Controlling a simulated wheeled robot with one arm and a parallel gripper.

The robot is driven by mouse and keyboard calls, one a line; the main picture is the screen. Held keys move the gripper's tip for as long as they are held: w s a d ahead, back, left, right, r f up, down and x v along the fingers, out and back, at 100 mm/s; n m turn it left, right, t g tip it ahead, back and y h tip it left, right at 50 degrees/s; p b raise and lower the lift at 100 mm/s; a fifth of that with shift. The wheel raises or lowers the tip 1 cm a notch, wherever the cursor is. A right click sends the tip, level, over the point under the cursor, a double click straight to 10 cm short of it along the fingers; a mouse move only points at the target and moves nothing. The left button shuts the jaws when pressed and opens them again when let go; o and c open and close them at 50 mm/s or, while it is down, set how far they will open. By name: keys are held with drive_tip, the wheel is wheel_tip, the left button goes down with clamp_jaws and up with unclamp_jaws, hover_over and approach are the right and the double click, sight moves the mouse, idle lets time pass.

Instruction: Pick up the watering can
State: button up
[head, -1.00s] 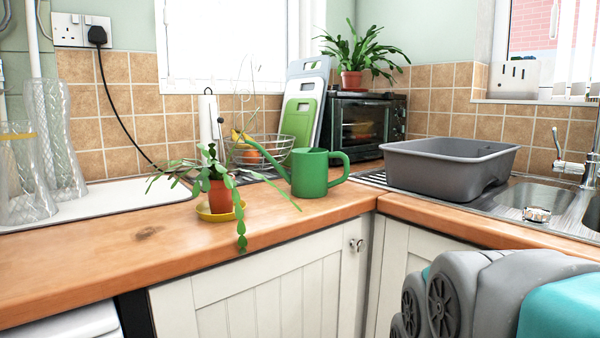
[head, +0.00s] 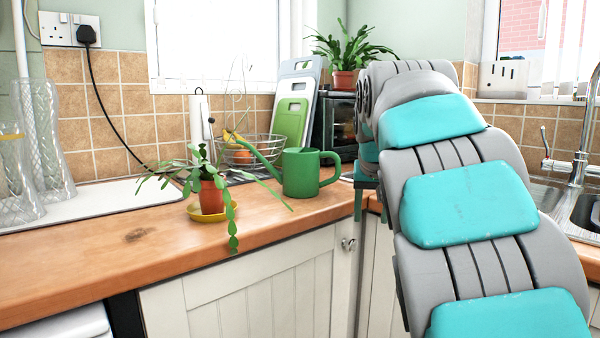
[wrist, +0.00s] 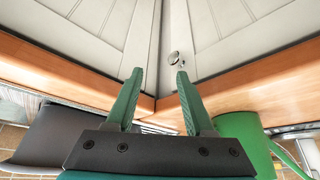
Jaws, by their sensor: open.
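The green watering can (head: 301,173) stands upright on the wooden worktop near its inner corner. Its spout points left and its handle is on the right. In the wrist view, part of the can (wrist: 244,138) shows at the lower right, beside the right finger. My gripper (wrist: 154,82) is open and empty, its two green fingers spread over the corner of the worktop's edge. In the head view, my gripper's end is mostly hidden behind my arm, just right of the can's handle. I cannot tell whether a finger touches the can.
A potted plant (head: 212,196) on a yellow saucer stands left of the can, its stems reaching towards it. A wire fruit basket (head: 255,150) and chopping boards (head: 293,115) are behind. Free worktop (head: 110,240) is at front left.

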sight(340, 168)
drive_tip(key=w+a+r+t, duration=0.1)
drive_tip(key=w+r, duration=0.1)
drive_tip(key=w, duration=0.1)
drive_tip(key=w+a+r+n+t, duration=0.1)
drive_tip(key=w+r, duration=0.2)
drive_tip(key=w+a+r+t, duration=0.1)
drive_tip(key=w+r, duration=0.2)
drive_tip(key=shift+w+a+n, duration=0.3)
drive_tip(key=shift+n, duration=0.1)
drive_tip(key=shift+w+a+r+t+y, duration=0.25)
drive_tip(key=shift+a+r+t+y, duration=0.05)
drive_tip(key=shift+a+r, duration=0.15)
drive_tip(key=shift+p+x, duration=0.35)
drive_tip(key=shift+x, duration=3.6)
drive_tip(key=shift+r, duration=0.1)
clamp_jaws()
